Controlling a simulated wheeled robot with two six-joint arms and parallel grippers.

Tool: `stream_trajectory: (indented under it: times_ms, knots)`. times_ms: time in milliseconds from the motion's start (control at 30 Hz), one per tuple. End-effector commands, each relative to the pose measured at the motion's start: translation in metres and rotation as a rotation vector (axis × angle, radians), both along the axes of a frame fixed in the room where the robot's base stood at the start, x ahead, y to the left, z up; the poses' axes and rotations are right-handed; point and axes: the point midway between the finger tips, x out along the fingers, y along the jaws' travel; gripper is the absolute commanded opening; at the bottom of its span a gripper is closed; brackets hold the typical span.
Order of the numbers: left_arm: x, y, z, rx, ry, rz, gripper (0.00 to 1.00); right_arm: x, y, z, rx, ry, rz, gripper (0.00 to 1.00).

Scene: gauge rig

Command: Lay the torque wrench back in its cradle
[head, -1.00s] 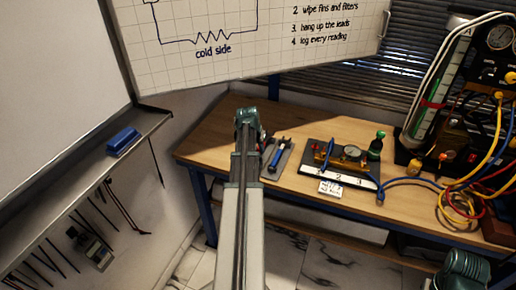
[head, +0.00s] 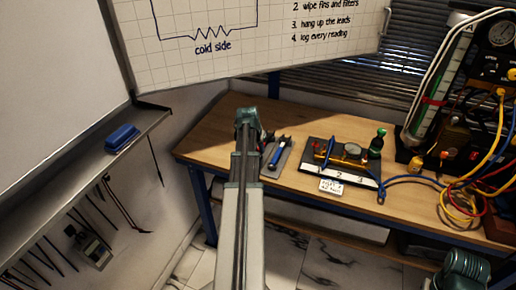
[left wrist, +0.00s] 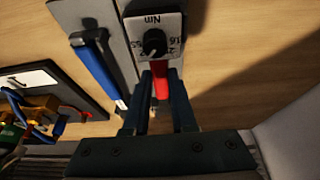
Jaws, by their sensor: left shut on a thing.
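A blue-handled tool with a dark head (head: 276,153), which looks like the torque wrench, lies on a grey plate (head: 271,171) that looks like its cradle. In the left wrist view the blue handle (left wrist: 98,72) and the plate (left wrist: 68,14) are left of my jaws. My left gripper (left wrist: 159,74) is shut on a narrow red part (left wrist: 161,84). The red part meets a grey dial plate (left wrist: 168,22) marked "Nm", with a black knob (left wrist: 155,43). I cannot tell whether they are one piece. My left arm hides most of this in the head view.
A dark gauge block (head: 313,157) with brass fittings stands right of the grey plate, a white card (head: 331,186) before it. Yellow, red and blue hoses (head: 470,190) crowd the bench's right end. Bare wood (head: 215,128) lies left of my left arm.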

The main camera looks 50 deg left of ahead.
Motion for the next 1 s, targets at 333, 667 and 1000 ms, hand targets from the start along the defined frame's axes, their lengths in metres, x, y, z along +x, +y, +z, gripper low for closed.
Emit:
stream_trajectory:
  times_ms: [333, 667, 1000]
  knots:
    - [0.000, 0.000, -0.003, 0.000, 0.000, 0.000, 0.44, 0.000, 0.000, -0.003, 0.000, 0.000, 0.000, 0.50]
    - [0.000, 0.000, -0.003, 0.000, 0.000, 0.000, 0.59, 0.000, 0.000, -0.003, 0.000, 0.000, 0.000, 0.50]
    - [-0.005, -0.003, 0.012, 0.000, 0.000, 0.000, 0.59, 0.000, 0.000, 0.012, 0.000, 0.000, 0.000, 0.50]
